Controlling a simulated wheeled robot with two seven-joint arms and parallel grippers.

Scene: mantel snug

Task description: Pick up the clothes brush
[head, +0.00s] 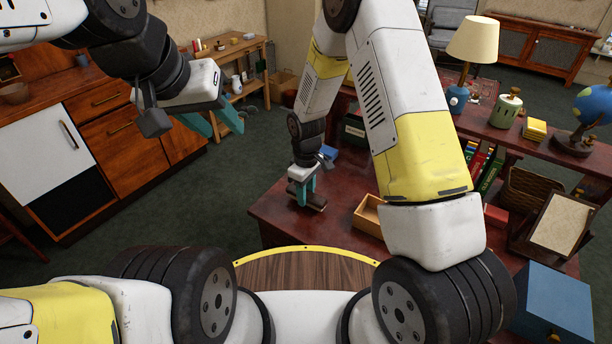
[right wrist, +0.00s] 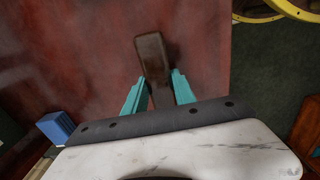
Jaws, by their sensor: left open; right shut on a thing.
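The clothes brush (right wrist: 153,57) is a dark brown, oblong block in the right wrist view, set between the two teal fingers of my right gripper (right wrist: 158,92). In the head view the brush (head: 315,203) shows as a small brown shape at the fingertips of my right gripper (head: 303,195), over the near left part of the dark red table (head: 277,212). My right gripper is shut on the brush. I cannot tell whether the brush touches the tabletop. My left gripper (head: 212,122) is open and empty, in the air at the upper left, away from the table.
On the table are an open wooden box (head: 368,215), a small blue box (head: 329,152), a picture frame (head: 560,222) and a wicker basket (head: 530,188). A raised shelf behind holds a lamp (head: 473,45) and a globe (head: 592,105). Green carpet lies left of the table.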

